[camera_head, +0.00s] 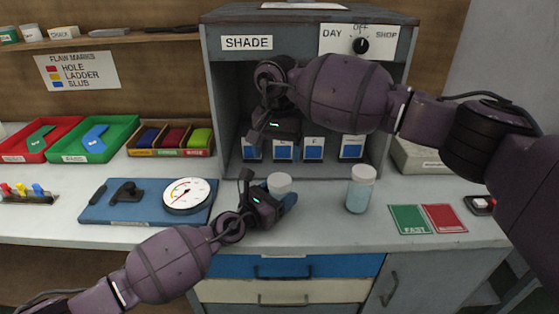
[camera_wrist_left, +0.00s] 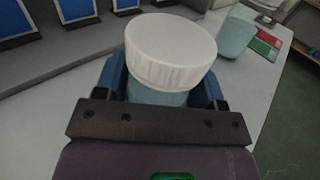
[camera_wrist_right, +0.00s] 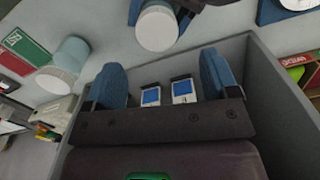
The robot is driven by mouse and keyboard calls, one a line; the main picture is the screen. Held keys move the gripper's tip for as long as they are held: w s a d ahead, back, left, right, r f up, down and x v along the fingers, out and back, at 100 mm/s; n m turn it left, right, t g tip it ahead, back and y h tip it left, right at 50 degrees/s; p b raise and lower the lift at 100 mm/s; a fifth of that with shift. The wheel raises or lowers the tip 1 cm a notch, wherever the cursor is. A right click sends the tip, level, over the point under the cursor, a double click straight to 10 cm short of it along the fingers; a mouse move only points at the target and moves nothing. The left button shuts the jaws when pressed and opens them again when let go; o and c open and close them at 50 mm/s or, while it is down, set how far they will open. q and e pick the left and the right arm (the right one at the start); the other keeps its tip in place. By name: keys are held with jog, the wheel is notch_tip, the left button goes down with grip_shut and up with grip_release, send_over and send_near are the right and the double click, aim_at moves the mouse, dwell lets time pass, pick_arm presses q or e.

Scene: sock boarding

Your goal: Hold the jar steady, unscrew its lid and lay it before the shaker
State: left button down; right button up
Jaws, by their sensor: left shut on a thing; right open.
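The jar has a white ribbed lid (camera_head: 279,182) and a pale blue body (camera_wrist_left: 158,96). It stands upright on the counter in front of the grey booth. My left gripper (camera_wrist_left: 160,82) is shut around the jar's body below the lid. The lid sits on the jar and also shows in the right wrist view (camera_wrist_right: 157,27). My right gripper (camera_wrist_right: 163,75) is open and empty, above and behind the jar, at the booth's mouth. The shaker (camera_head: 360,190), pale blue with a white top, stands upright to the right of the jar, apart from it.
A green card (camera_head: 409,219) and a red card (camera_head: 445,217) lie right of the shaker. A blue board with a dial gauge (camera_head: 186,195) lies left of the jar. Small blue-faced holders (camera_head: 313,149) stand inside the booth. Counter in front of the shaker is clear.

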aim_at(280, 179)
jog(key=m, duration=0.2)
jog(key=a+m, duration=0.1)
jog(key=m, duration=0.4)
jog(key=shift+s+a+f, duration=0.1)
jog(key=shift+s+a, duration=0.15)
jog(key=shift+s, duration=0.1)
jog(key=n, duration=3.4)
jog(key=m, duration=0.2)
jog(key=d+m, duration=0.1)
jog(key=m, duration=0.1)
jog(key=w+d+m, duration=0.1)
jog(key=m, duration=0.1)
jog(key=shift+m, duration=0.3)
jog(key=shift+f, duration=3.9)
